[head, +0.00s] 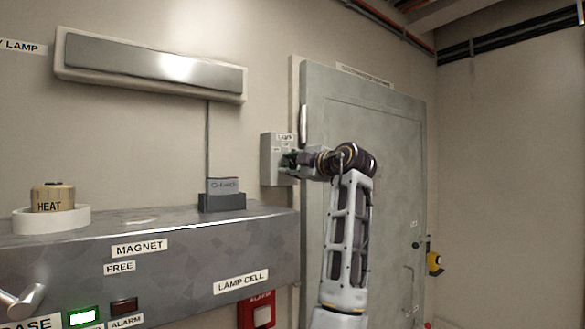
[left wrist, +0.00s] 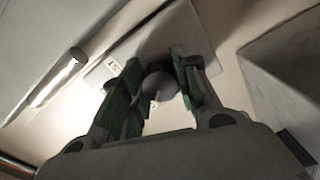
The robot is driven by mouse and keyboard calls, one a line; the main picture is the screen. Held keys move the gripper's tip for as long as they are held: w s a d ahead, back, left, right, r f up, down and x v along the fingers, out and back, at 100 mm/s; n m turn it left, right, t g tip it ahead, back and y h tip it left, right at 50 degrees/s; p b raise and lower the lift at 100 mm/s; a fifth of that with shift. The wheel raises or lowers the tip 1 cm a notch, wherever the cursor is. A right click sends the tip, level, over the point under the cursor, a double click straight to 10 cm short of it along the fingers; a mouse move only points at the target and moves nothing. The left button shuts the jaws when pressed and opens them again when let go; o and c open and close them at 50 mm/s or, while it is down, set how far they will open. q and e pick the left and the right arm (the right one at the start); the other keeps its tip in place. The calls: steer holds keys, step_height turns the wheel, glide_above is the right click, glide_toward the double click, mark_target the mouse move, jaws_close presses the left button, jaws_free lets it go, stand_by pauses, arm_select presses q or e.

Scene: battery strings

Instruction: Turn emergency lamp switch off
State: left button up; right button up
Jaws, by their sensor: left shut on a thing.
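The lamp switch box (head: 267,152) is a grey box on the wall, just left of the grey door, with a small label reading LAMP. In the head view my left gripper (head: 287,161) is at its front, and the fingers partly hide the switch. In the left wrist view the green-padded fingers of my left gripper (left wrist: 160,88) are shut on a round grey switch knob (left wrist: 158,86) in front of the box's pale plate (left wrist: 180,40). The emergency lamp (head: 150,66) is a long fixture high on the wall; I cannot tell if its bright patch is light or reflection. My right gripper is out of view.
A metal bench (head: 190,245) stands at the left, with a HEAT-labelled canister (head: 53,197) and a battery in a dark holder (head: 222,201) on top. A red alarm box (head: 257,312) is below the switch box. The grey door (head: 385,130) is behind my arm.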

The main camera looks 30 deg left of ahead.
arm_select(q)
steer(key=shift+f+n, duration=0.1)
steer(key=shift+n, duration=0.5)
steer(key=o, duration=0.9)
steer(key=shift+o, duration=0.2)
steer(key=shift+d, duration=0.1)
steer(key=shift+o, duration=0.4)
steer(key=shift+d+f, duration=0.1)
steer(key=shift+d, duration=0.05)
steer(key=v, duration=1.1)
steer(key=shift+s+d, duration=0.2)
steer(key=shift+s, duration=0.05)
